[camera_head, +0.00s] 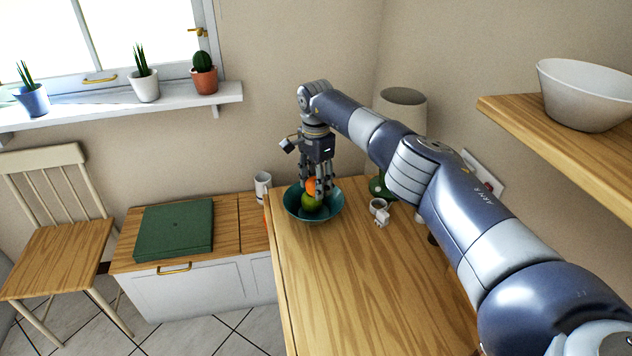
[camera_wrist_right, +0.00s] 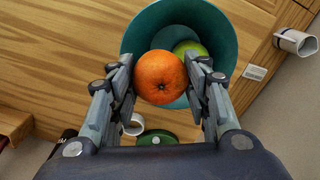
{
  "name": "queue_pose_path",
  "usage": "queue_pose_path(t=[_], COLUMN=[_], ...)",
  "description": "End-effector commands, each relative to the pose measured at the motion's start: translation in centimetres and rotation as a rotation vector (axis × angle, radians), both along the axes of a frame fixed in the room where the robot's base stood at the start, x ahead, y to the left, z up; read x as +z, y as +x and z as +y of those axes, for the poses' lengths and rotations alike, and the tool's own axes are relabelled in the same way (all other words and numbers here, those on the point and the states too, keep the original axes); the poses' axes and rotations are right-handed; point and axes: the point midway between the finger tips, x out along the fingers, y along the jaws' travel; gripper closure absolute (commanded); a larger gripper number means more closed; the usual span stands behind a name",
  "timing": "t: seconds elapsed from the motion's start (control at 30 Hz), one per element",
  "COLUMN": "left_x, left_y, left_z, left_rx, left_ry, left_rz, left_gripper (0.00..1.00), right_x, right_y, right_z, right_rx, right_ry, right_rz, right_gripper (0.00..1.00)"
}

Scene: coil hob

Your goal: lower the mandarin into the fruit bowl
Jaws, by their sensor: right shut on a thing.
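The orange mandarin (camera_wrist_right: 160,78) is between the two fingers of my right gripper (camera_wrist_right: 160,85), which is shut on it. In the head view the mandarin (camera_head: 311,186) shows partly behind the fingers of my right gripper (camera_head: 319,190). The teal fruit bowl (camera_head: 331,211) stands on the wooden counter under the gripper. A green fruit (camera_head: 312,204) lies in the bowl and also shows in the wrist view (camera_wrist_right: 190,48). The mandarin is over the bowl; I cannot tell whether it touches anything below. My left gripper is not in view.
A white cup (camera_head: 379,208) stands right of the bowl. A lamp (camera_head: 402,104) with a green base is behind my right arm. Another cup (camera_head: 262,186) stands left of the bowl. The wooden counter (camera_head: 350,290) is clear in front.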

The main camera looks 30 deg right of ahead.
Motion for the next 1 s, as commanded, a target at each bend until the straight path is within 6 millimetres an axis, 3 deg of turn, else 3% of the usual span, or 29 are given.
queue_pose_path(t=[0.27,1.0], left_x=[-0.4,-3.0], left_y=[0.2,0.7], left_z=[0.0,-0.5], left_rx=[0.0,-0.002], left_ry=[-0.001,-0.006], left_rz=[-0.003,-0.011], left_gripper=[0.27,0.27], right_x=[-0.5,-4.3], right_y=[0.0,0.0], right_z=[0.0,0.0], right_rx=[0.0,0.0], right_ry=[0.0,0.0], right_rz=[0.0,0.001], right_gripper=[0.8,0.8])
